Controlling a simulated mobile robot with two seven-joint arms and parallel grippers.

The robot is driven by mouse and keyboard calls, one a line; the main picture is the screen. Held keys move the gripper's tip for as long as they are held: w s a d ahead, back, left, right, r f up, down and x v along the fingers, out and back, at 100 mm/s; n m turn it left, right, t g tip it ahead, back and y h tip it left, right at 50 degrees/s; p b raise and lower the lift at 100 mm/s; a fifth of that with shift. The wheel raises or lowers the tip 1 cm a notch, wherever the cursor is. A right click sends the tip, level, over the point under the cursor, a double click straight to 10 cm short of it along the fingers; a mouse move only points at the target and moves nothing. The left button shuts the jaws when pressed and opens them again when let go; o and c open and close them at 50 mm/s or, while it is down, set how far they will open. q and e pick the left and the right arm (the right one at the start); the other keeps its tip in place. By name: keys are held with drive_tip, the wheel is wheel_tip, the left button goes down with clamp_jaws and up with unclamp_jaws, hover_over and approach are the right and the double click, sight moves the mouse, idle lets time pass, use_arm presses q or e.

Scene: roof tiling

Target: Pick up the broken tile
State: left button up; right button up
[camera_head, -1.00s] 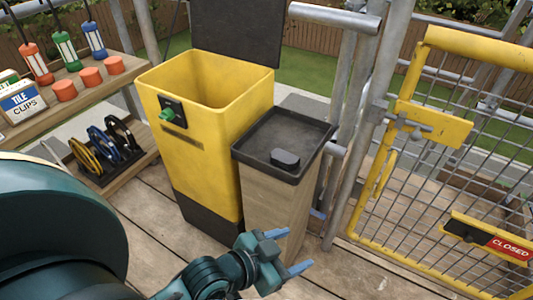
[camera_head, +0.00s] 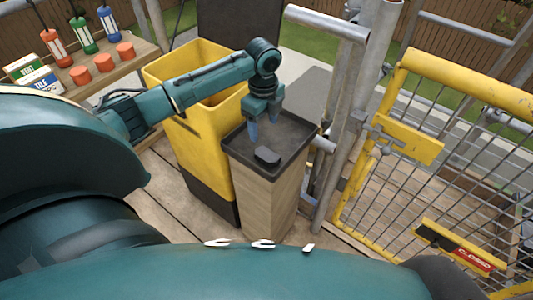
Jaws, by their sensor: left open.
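My left gripper (camera_head: 266,128) points down over the dark tray top (camera_head: 297,129) of a wooden stand, with its two blue fingertips apart and nothing between them. A small dark, rounded block (camera_head: 267,157) lies on the tray, just in front of and below the fingertips. I cannot tell whether this block is the broken tile or a part of the top. No other piece that is clearly a broken tile shows. My right gripper is not in view.
A yellow mesh gate (camera_head: 416,134) with a "CLOSED" sign and grey scaffold poles (camera_head: 352,110) stand right.

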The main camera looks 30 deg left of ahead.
use_arm(q)
hover_over(269, 156)
drive_tip(key=a, duration=0.1)
wheel_tip(269, 156, down, 7)
drive_tip(key=shift+s+a+r, duration=0.1)
drive_tip(key=shift+s+r, duration=0.05)
drive_tip(key=shift+r, duration=0.05)
drive_tip(key=f, duration=0.2)
drive_tip(key=d+f, duration=0.1)
drive_tip(key=f, duration=0.1)
drive_tip(key=shift+f, duration=0.65)
drive_tip(key=shift+c, duration=0.4)
drive_tip(key=shift+r, duration=0.1)
drive_tip(key=c, duration=1.1)
